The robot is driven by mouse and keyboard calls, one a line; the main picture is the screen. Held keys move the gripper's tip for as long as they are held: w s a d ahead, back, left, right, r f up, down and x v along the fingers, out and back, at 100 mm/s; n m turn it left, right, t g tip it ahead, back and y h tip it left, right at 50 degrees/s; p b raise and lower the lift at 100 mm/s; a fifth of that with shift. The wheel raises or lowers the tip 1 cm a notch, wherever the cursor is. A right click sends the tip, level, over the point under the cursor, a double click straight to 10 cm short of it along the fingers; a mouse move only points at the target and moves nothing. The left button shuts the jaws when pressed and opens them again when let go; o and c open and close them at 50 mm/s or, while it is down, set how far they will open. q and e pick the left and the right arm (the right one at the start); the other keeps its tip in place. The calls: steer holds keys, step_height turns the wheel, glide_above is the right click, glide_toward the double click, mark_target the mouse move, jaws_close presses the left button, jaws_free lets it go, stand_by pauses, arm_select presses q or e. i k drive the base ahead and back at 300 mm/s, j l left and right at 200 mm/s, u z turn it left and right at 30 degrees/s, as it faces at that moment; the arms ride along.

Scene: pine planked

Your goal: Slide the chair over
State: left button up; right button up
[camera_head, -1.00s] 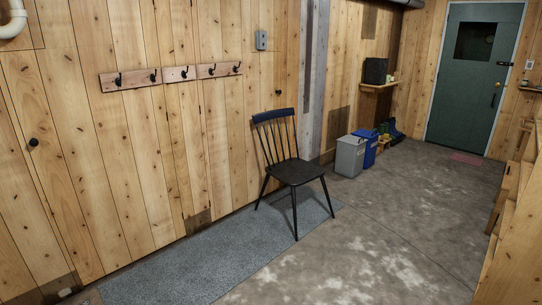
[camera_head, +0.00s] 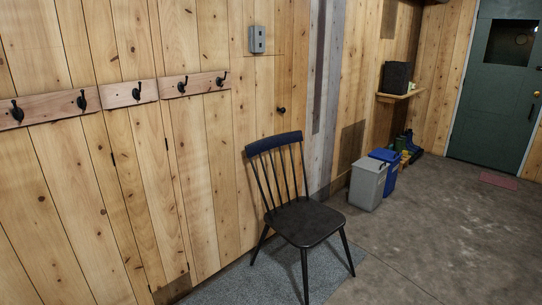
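A dark wooden chair (camera_head: 305,222) with a spindle back and a navy blue top rail (camera_head: 273,143) stands upright in the lower middle of the head view. Its back is toward the plank wall and its seat faces out into the room, to the lower right. Its legs rest partly on a grey mat (camera_head: 230,286). Neither of my grippers shows in the view, and nothing is touching the chair.
A grey bin (camera_head: 366,186) and a blue bin (camera_head: 386,170) stand by the wall beyond the chair, with boots (camera_head: 409,143) behind them. A wall shelf (camera_head: 401,97) holds a black box.

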mark_target(304, 222)
steer(key=i, duration=3.1)
